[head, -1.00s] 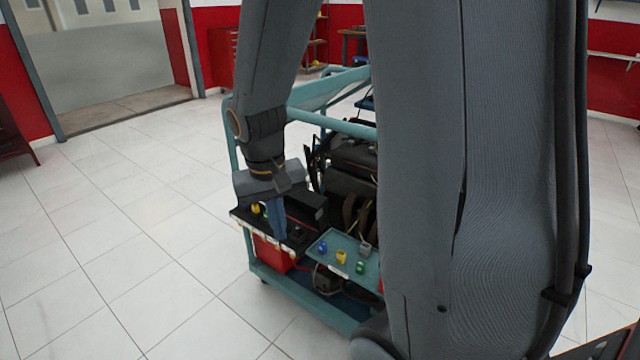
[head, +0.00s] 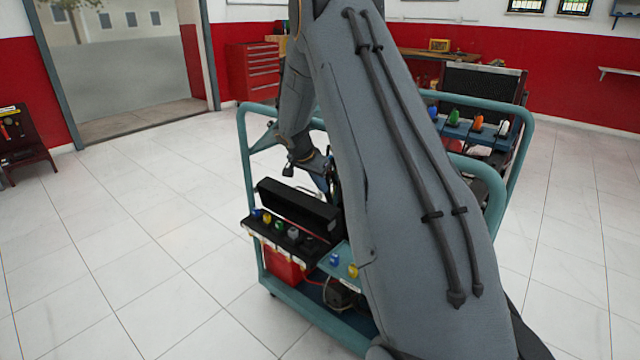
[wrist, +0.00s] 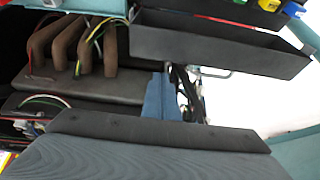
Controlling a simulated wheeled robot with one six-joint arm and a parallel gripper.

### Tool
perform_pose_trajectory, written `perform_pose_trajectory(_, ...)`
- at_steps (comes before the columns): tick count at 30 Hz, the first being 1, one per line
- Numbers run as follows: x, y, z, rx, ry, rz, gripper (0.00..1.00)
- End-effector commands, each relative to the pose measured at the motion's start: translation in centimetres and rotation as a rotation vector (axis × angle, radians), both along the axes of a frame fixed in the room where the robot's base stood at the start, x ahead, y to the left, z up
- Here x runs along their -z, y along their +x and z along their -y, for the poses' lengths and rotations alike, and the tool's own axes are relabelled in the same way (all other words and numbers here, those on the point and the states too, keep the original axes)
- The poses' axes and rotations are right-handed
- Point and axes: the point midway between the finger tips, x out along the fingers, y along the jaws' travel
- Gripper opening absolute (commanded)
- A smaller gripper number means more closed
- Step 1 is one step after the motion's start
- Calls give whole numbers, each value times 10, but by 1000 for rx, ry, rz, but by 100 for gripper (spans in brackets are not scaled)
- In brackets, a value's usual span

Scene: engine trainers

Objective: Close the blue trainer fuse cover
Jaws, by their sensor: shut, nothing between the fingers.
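The blue trainer (head: 252,180) is a teal-framed cart with an engine, partly hidden behind my arm in the head view. Its black fuse cover (head: 298,207) stands raised above the black panel at the cart's front left. In the wrist view the cover (wrist: 215,45) appears as a long hollow black tray shape across the top. My gripper (head: 327,182) is beyond the cover, at its right end, pointing down. In the wrist view its blue fingers (wrist: 161,98) are shut and empty, just below the cover. I cannot tell whether they touch it.
Coloured caps (head: 267,218) line the panel in front of the cover. Brown engine pipes (wrist: 75,45) and loose wires lie left of my fingers. A second trainer (head: 482,90) stands behind at right.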

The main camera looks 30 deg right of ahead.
Motion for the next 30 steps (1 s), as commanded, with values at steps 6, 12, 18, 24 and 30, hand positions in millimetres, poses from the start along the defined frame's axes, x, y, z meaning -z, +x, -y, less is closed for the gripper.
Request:
perform_pose_trajectory(6,34,5,17,-1,1,-3,0)
perform_pose_trajectory(12,52,9,27,0,1,-3,0)
perform_pose_trajectory(18,56,10,30,0,1,0,0)
perform_pose_trajectory(24,56,10,30,-1,1,-1,0)
perform_pose_trajectory(30,57,11,26,-4,-4,0,0)
